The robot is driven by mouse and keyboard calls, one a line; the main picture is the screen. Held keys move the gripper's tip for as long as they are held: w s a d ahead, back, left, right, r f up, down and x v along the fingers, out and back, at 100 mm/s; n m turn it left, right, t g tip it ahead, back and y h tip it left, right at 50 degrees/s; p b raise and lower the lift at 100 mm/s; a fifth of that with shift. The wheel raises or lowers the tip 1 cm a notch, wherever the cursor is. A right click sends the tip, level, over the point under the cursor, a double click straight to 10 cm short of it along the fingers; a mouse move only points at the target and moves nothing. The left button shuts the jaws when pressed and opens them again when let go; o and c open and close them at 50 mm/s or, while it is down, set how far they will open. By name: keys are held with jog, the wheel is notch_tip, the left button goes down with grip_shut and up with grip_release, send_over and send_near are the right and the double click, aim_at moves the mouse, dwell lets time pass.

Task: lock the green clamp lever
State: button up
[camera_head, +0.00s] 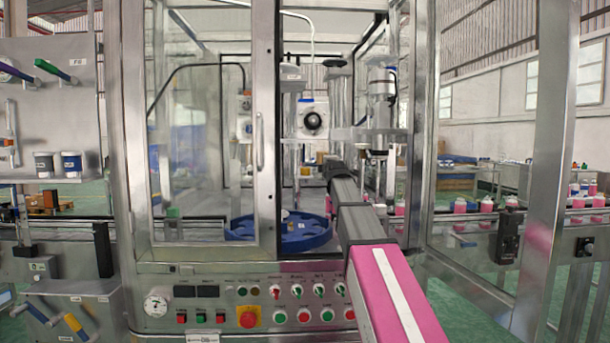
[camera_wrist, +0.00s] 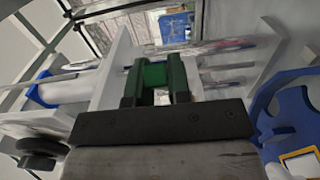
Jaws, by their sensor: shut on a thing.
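In the wrist view the green clamp lever (camera_wrist: 153,76) sits between the two dark fingers of my gripper (camera_wrist: 155,84). The fingers are shut on it from both sides. Only a short green part of the lever shows; its pivot and the clamp body are hidden or unclear. In the head view my arm reaches through the open front of the machine, past the blue round table (camera_head: 300,233). The lever and my fingertips are not clearly visible there.
A framed glass door (camera_head: 205,130) stands left of the opening, and a metal post (camera_head: 422,130) stands to the right. The control panel (camera_head: 245,300) lies below. In the wrist view, a blue part (camera_wrist: 285,115) is at right and a white cylinder (camera_wrist: 62,90) at left.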

jog(key=shift+s+a, duration=0.45)
jog(key=shift+s, duration=0.2)
jog(key=shift+s+a, duration=0.1)
jog(key=shift+s+a, duration=0.75)
jog(key=shift+a, duration=0.2)
jog(key=shift+s+a, duration=0.3)
jog(key=shift+a, duration=0.3)
jog(key=shift+s+a, duration=0.3)
jog(key=shift+a, duration=0.4)
